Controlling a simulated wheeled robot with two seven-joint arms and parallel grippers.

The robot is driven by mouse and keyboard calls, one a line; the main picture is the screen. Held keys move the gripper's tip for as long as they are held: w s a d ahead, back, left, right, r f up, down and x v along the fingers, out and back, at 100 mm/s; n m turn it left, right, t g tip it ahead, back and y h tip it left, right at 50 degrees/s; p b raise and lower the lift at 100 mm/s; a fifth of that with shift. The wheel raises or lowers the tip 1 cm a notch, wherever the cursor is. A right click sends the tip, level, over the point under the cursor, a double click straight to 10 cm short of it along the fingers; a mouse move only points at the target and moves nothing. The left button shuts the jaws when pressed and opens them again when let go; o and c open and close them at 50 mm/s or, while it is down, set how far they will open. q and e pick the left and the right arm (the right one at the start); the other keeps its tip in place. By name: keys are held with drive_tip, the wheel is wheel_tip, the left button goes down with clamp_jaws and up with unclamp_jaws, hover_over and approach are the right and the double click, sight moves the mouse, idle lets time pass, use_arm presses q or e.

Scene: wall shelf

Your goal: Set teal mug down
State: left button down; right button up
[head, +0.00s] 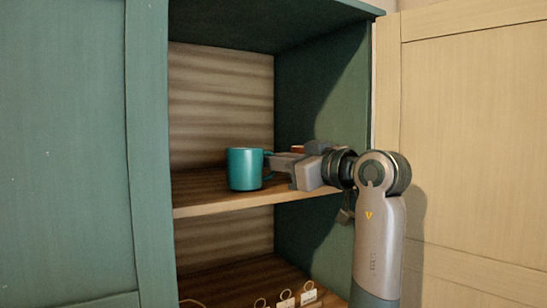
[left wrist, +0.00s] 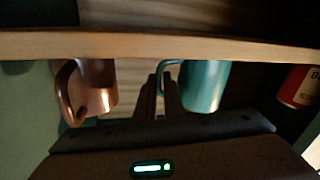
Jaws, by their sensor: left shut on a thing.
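The teal mug (head: 245,169) stands upright at the front of the upper shelf (head: 225,203), its base at or just above the board; I cannot tell whether it touches. My left gripper (head: 273,163) reaches in from the right and is shut on the mug's handle. In the left wrist view, which looks upside down, the teal mug (left wrist: 205,86) is beside my left fingers (left wrist: 160,90), with its handle between them. The shelf edge (left wrist: 160,45) hides the mug's base there. My right gripper is not in view.
A copper mug (left wrist: 95,88) stands on the gripper's other side, mostly hidden in the head view. A red can (left wrist: 298,87) is beyond the teal mug. The green door (head: 70,150) and cream door (head: 470,150) flank the cabinet. Tagged rings (head: 284,298) lie below.

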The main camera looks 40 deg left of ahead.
use_arm(q)
drive_tip(key=shift+f, duration=0.1)
drive_tip(key=c, duration=2.3)
unclamp_jaws()
drive_tip(key=shift+f, duration=0.1)
drive_tip(key=o, duration=0.4)
drive_tip(key=shift+o, duration=0.2)
drive_tip(key=shift+r, duration=0.25)
drive_tip(key=shift+d+f, duration=0.15)
drive_tip(key=shift+d, duration=0.1)
drive_tip(key=s+d+b, duration=0.2)
drive_tip(key=d+b, duration=0.3)
drive_tip(key=d, duration=0.6)
drive_tip(key=shift+d, duration=0.2)
